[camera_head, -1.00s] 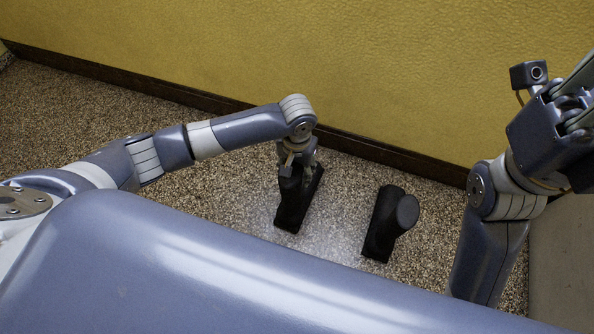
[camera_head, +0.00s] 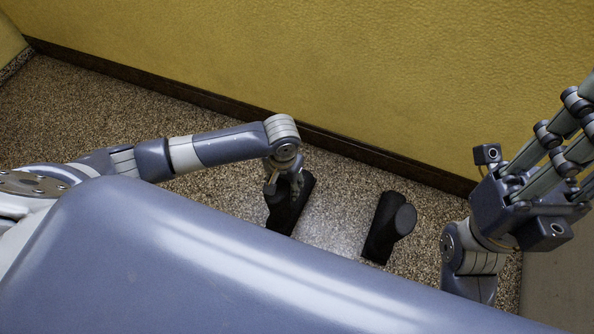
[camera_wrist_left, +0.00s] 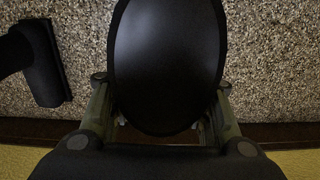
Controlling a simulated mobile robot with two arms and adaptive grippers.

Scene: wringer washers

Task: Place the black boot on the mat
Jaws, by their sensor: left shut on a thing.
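My left gripper (camera_head: 283,186) is shut on a black boot (camera_head: 289,211), near the brown skirting of the wall. In the left wrist view the boot's dark oval top (camera_wrist_left: 168,65) fills the middle between the two fingers. I cannot tell whether its sole touches the floor. I cannot make out a mat.
The speckled floor (camera_head: 90,120) is clear on the left. A yellow wall (camera_head: 300,60) with dark skirting (camera_head: 210,101) runs behind the boots. A grey surface (camera_head: 550,285) lies at the right edge. My body hides the floor in front.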

